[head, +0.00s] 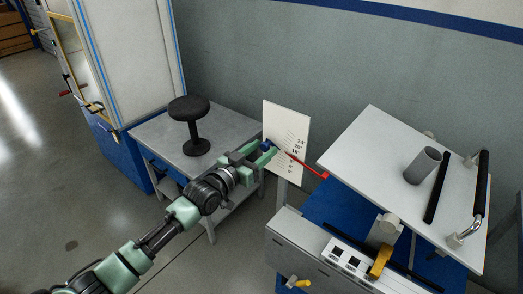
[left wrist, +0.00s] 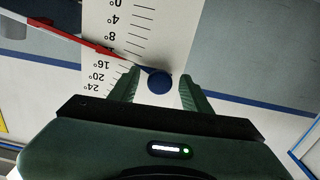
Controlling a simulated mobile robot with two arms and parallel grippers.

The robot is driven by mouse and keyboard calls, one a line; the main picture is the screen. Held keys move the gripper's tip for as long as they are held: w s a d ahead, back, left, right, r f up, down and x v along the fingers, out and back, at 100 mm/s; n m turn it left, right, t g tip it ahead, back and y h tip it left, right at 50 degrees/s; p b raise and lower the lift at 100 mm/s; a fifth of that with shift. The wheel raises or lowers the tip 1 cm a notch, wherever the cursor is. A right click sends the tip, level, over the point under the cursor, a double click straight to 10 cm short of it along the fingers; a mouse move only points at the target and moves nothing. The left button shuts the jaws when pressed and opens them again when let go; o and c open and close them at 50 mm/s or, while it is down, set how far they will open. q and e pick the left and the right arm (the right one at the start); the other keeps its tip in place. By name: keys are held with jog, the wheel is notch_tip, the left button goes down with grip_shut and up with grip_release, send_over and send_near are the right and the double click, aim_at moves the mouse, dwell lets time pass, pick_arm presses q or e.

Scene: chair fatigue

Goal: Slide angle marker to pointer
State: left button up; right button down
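The white angle scale board (head: 300,118) stands upright beside the tilting seat rig, with degree marks up to 24. The red pointer (head: 312,169) reaches from the rig across the scale; in the left wrist view the pointer (left wrist: 85,42) ends near the 16 mark. The blue angle marker (head: 266,144) shows as a round blue knob (left wrist: 159,83) in the left wrist view, with a thin tip towards the scale marks. My left gripper (head: 266,153) is at the board, its open fingers on either side of the knob with small gaps. My right gripper is not in view.
A grey table (head: 155,135) with a black stool (head: 190,125) stands behind my left arm. The tilted white panel (head: 375,145) with a grey cylinder (head: 422,166) is right of the board. A control box with switches (head: 350,262) sits below it.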

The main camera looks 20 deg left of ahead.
pick_arm(q)
jog(key=shift+s, duration=0.1)
jog(key=v, duration=0.7)
jog(key=shift+s+a, duration=0.15)
jog(key=shift+s, duration=0.15)
dwell(0.3)
jog(key=s+a+f+n+g+y, duration=0.1)
jog(key=a+f+g+y, duration=0.1)
jog(key=f, duration=0.8)
jog(key=s+a+f+n+g+y, duration=0.1)
jog(key=s+a+f+y, duration=0.15)
jog(key=f, duration=0.75)
jog(key=s+a+f+g, duration=0.15)
jog(key=s+f, duration=0.25)
jog(key=f, duration=0.4)
jog(key=s+f+g, duration=0.2)
jog(key=s+f, duration=0.3)
jog(key=f, duration=0.4)
jog(key=s+d+f+g+y, duration=0.2)
jog(key=s+f+g, duration=0.3)
jog(key=s+f, duration=1.25)
jog(key=s+d+f+g, duration=0.2)
jog(key=s, duration=0.9)
jog(key=s+d+f+m+g, duration=0.1)
jog(key=s+d+f+g, duration=0.1)
jog(key=s, duration=0.9)
jog(key=shift+s+d+f+p, duration=0.2)
jog(key=shift+d+f+p, duration=0.05)
jog(key=shift+f+p, duration=0.1)
jog(key=shift+g, duration=0.25)
